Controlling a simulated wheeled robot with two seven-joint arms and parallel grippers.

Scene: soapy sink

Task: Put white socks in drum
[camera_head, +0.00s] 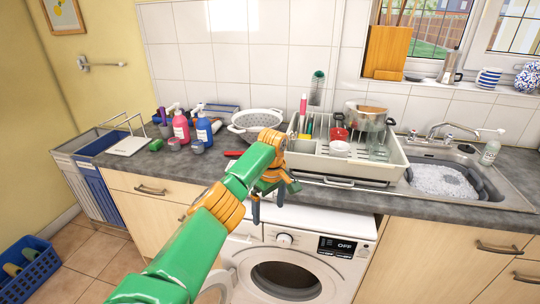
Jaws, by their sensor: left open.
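A white washing machine (330,273) stands under the counter, its display reading OFF. Its dark round drum opening (287,278) faces me. A round door (215,290) appears swung out to the left, partly hidden by my left arm. My left gripper (268,205) is open and points down in front of the counter edge, above the top of the machine. Nothing shows between its fingers. I cannot make out any white socks in this view. My right gripper is not in view.
A dish rack (390,173) with dishes and a colander (256,122) stand on the counter (195,166). Bottles are at the left, a sink (490,195) with suds at the right. A blue basket (35,280) and blue-grey bins (90,185) stand on the floor at left.

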